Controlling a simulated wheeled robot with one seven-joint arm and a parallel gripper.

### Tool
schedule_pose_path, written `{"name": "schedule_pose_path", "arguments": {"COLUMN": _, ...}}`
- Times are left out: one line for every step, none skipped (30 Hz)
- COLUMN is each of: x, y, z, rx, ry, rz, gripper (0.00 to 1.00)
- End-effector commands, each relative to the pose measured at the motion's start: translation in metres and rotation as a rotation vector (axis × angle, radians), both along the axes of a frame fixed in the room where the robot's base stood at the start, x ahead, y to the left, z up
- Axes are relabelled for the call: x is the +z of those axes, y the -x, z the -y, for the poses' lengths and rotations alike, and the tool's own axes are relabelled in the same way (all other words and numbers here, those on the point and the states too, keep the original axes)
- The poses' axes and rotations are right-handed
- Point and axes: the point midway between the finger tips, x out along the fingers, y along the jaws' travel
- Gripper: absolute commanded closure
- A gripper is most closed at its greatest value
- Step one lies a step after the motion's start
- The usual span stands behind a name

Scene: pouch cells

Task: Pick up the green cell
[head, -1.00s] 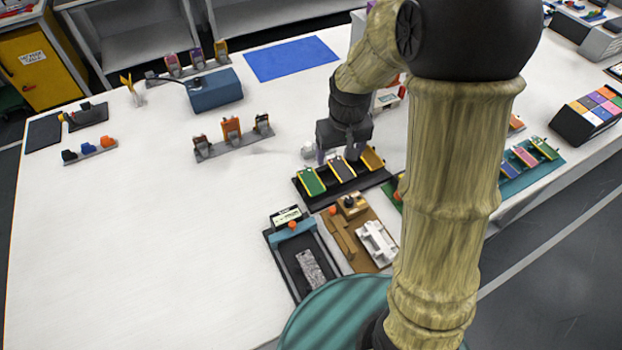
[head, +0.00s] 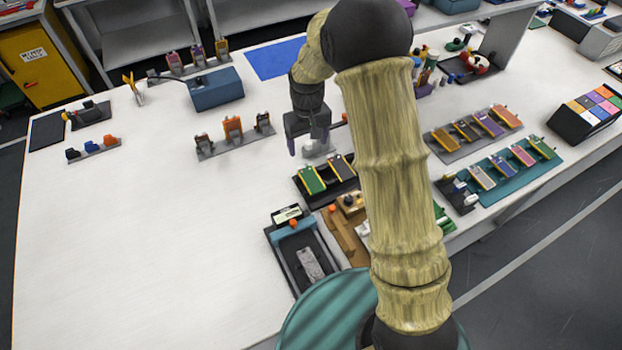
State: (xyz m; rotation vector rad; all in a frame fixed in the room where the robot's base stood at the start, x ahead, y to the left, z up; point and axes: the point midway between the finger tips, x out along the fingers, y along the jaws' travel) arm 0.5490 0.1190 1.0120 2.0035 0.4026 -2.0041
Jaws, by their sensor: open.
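The green cell (head: 311,180) lies at the left end of a black tray (head: 319,204), with a dark, yellow-edged cell (head: 341,167) beside it on the right. My arm hides the right part of this tray. My gripper (head: 309,149) is open and empty, above and behind the green cell in the picture and apart from it. Another green-topped cell (head: 542,147) lies at the right end of a teal tray (head: 500,198).
A grey tray (head: 447,157) of several cells stands right of my arm. In front of the black tray are a scale-like device (head: 287,213) and a brown fixture (head: 337,228). A clamp rack (head: 211,151) stands left. The left table (head: 120,240) is clear.

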Motion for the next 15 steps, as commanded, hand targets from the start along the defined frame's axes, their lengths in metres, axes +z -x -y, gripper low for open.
{"name": "schedule_pose_path", "arguments": {"x": -0.009, "y": 0.001, "z": 0.0, "rx": 0.0, "ry": 0.001, "rz": -0.006, "gripper": 0.25}}
{"name": "schedule_pose_path", "arguments": {"x": -0.014, "y": 0.001, "z": 0.0, "rx": 0.0, "ry": 0.001, "rz": -0.005, "gripper": 0.25}}
{"name": "schedule_pose_path", "arguments": {"x": -0.021, "y": 0.001, "z": 0.0, "rx": 0.0, "ry": 0.001, "rz": -0.005, "gripper": 0.25}}
{"name": "schedule_pose_path", "arguments": {"x": -0.026, "y": 0.001, "z": 0.0, "rx": 0.0, "ry": 0.001, "rz": -0.005, "gripper": 0.25}}
{"name": "schedule_pose_path", "arguments": {"x": -0.032, "y": 0.001, "z": 0.0, "rx": 0.0, "ry": 0.001, "rz": -0.005, "gripper": 0.25}}
{"name": "schedule_pose_path", "arguments": {"x": -0.039, "y": 0.001, "z": 0.0, "rx": 0.0, "ry": 0.001, "rz": -0.005, "gripper": 0.25}}
{"name": "schedule_pose_path", "arguments": {"x": -0.044, "y": 0.001, "z": 0.0, "rx": 0.0, "ry": 0.001, "rz": -0.005, "gripper": 0.25}}
{"name": "schedule_pose_path", "arguments": {"x": -0.049, "y": 0.001, "z": 0.001, "rx": 0.0, "ry": 0.001, "rz": -0.005, "gripper": 0.25}}
{"name": "schedule_pose_path", "arguments": {"x": -0.056, "y": 0.001, "z": 0.001, "rx": 0.0, "ry": 0.001, "rz": -0.004, "gripper": 0.25}}
{"name": "schedule_pose_path", "arguments": {"x": -0.061, "y": 0.001, "z": 0.001, "rx": 0.0, "ry": 0.001, "rz": -0.004, "gripper": 0.25}}
{"name": "schedule_pose_path", "arguments": {"x": -0.066, "y": 0.001, "z": 0.001, "rx": 0.0, "ry": 0.001, "rz": -0.005, "gripper": 0.25}}
{"name": "schedule_pose_path", "arguments": {"x": -0.072, "y": 0.001, "z": 0.001, "rx": -0.001, "ry": 0.001, "rz": -0.004, "gripper": 0.25}}
{"name": "schedule_pose_path", "arguments": {"x": -0.077, "y": 0.001, "z": 0.001, "rx": -0.001, "ry": 0.001, "rz": -0.004, "gripper": 0.25}}
{"name": "schedule_pose_path", "arguments": {"x": -0.081, "y": 0.001, "z": 0.001, "rx": -0.001, "ry": 0.0, "rz": -0.003, "gripper": 0.25}}
{"name": "schedule_pose_path", "arguments": {"x": -0.086, "y": 0.0, "z": 0.001, "rx": -0.001, "ry": 0.001, "rz": -0.002, "gripper": 0.25}}
